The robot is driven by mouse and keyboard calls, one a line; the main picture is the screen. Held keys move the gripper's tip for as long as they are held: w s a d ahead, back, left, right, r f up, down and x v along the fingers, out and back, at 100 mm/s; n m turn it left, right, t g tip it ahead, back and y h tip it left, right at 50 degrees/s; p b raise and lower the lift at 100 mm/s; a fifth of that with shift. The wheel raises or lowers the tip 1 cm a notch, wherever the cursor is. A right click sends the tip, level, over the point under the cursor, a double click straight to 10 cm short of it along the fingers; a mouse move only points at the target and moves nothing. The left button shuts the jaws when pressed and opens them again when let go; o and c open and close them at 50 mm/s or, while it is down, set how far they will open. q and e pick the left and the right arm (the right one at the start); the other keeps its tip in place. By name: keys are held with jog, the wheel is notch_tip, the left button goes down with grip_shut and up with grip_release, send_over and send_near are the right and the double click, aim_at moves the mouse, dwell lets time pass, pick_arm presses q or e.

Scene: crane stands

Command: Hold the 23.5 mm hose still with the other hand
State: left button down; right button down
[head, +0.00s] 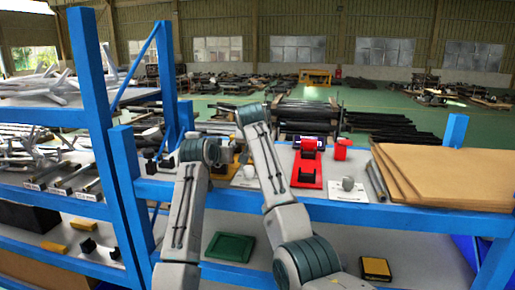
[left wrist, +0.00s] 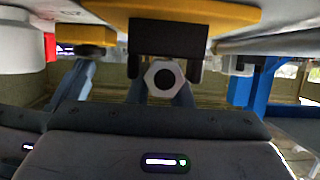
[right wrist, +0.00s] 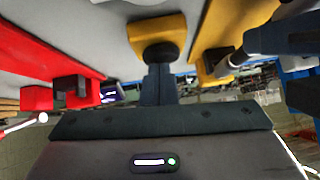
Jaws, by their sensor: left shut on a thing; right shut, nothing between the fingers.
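In the left wrist view, a white hexagonal piece (left wrist: 151,76) with a dark round centre sits between the fingers of my left gripper (left wrist: 163,88), which is shut on it. It is close to a black block (left wrist: 165,38) on a yellow stand (left wrist: 205,13). I cannot tell whether this piece belongs to the 23.5 mm hose. My right gripper (right wrist: 158,82) is shut and empty, just in front of a round black part (right wrist: 157,52) on a yellow stand (right wrist: 172,30). My left gripper (right wrist: 285,35) also shows in the right wrist view, beside another yellow stand (right wrist: 203,72). In the head view both fingertips are hidden.
A red stand (head: 307,182) with a black block is right of my right arm on the grey shelf. A blue upright (head: 95,110) stands at left.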

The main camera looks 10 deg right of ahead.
jog(key=shift+f, duration=0.2)
pick_arm(q)
jog(key=shift+w+f, duration=0.1)
jog(key=shift+w, duration=0.1)
pick_arm(e)
notch_tip(320, 180, up, 4)
jog(key=shift+d+f, duration=0.15)
jog(key=shift+f, duration=0.05)
pick_arm(q)
jog(key=shift+s, duration=0.1)
pick_arm(e)
jog(key=v, duration=1)
jog(key=shift+r, duration=0.4)
pick_arm(q)
jog(key=c, duration=1.2)
grip_release()
jog(key=shift+c, duration=0.2)
